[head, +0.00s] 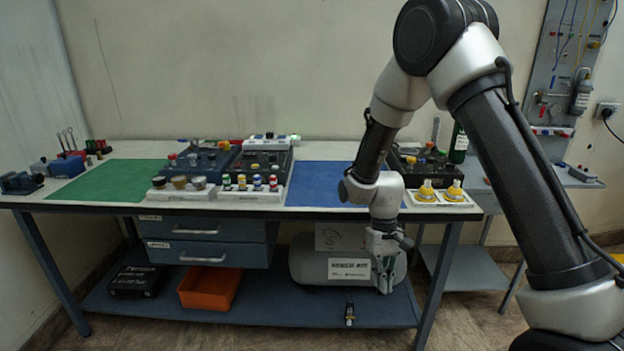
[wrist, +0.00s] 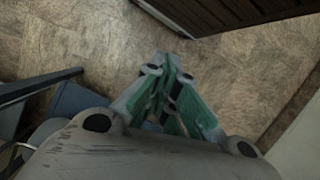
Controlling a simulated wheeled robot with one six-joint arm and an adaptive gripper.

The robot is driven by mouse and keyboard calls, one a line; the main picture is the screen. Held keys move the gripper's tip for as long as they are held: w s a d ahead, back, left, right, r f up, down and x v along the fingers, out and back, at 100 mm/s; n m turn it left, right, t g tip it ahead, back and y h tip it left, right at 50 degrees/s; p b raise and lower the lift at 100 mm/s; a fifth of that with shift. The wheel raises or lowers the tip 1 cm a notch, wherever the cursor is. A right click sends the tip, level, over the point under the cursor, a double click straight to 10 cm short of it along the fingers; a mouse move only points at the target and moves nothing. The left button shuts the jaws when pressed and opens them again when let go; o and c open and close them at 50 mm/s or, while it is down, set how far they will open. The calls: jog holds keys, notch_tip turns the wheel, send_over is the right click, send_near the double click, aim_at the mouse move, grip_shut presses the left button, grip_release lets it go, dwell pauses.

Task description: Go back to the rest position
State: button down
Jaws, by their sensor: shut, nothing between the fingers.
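My gripper (head: 384,284) hangs at the end of my arm, pointing down in front of the bench's right part, below the height of the bench top. In the wrist view my gripper (wrist: 172,62) has its green-lined fingers together at the tips, with nothing between them. Tiled floor (wrist: 75,35) lies beyond the fingertips.
The workbench (head: 110,172) carries a green mat (head: 110,182), a blue mat (head: 318,183) and several trainer blocks. Two yellow-capped parts (head: 425,190) sit near its right edge. An orange bin (head: 210,290) and a black case (head: 136,281) stand on the lower shelf (head: 270,310). A panel (head: 565,70) is at right.

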jog(key=s+d+r+m+t, duration=0.1)
jog(key=s+d+r+t, duration=0.1)
jog(key=s+d+r, duration=0.4)
jog(key=s+d+r+m+t, duration=0.1)
jog(key=s+d+r+t, duration=0.2)
jog(key=r, duration=1.2)
jog(key=s+d+r+m+t, duration=0.1)
jog(key=s+d+r+t, duration=0.2)
jog(key=s+d+r, duration=0.6)
notch_tip(320, 180, up, 2)
jog(key=shift+s+d, duration=0.2)
